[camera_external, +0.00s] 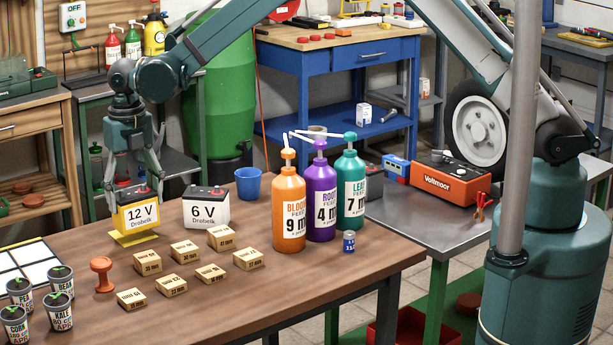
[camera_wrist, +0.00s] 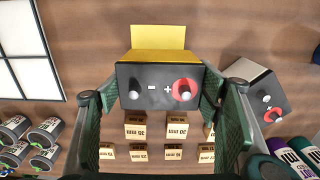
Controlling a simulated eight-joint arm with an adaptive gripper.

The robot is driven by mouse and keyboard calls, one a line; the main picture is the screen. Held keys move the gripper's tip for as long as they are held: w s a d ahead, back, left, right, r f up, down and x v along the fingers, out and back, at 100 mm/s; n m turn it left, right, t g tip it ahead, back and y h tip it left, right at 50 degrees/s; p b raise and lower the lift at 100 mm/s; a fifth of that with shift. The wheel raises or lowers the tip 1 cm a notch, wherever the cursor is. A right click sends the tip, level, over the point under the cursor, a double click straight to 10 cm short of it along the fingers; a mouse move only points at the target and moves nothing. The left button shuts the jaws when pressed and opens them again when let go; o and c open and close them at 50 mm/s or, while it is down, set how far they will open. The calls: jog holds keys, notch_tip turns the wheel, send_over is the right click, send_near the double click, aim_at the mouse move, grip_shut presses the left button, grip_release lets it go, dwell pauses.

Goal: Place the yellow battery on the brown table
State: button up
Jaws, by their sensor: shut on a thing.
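The yellow battery (camera_external: 137,215), with a white 12 V label and a dark top, is between the fingers of my gripper (camera_external: 133,185) in the external view. My gripper is shut on it. A flat yellow plate (camera_external: 134,238) shows just under it; I cannot tell whether the two touch. In the wrist view the battery's black top (camera_wrist: 150,88), with minus and red plus terminals, lies between my fingers, with yellow beyond it. The brown table (camera_external: 225,300) is below, and the battery is over its back left part.
A white 6 V battery (camera_external: 206,208) stands close to the right, with a blue cup (camera_external: 248,183) behind it. Several small wooden blocks (camera_external: 186,251) lie in front. Orange, purple and teal bottles (camera_external: 289,212) stand further right. The table's front right is clear.

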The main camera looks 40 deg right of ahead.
aim_at(134, 193)
jog(key=shift+f, duration=1.3)
jog(key=shift+f, duration=0.1)
jog(key=o, duration=1.5)
notch_tip(134, 193, up, 12)
jog(key=shift+r, duration=0.15)
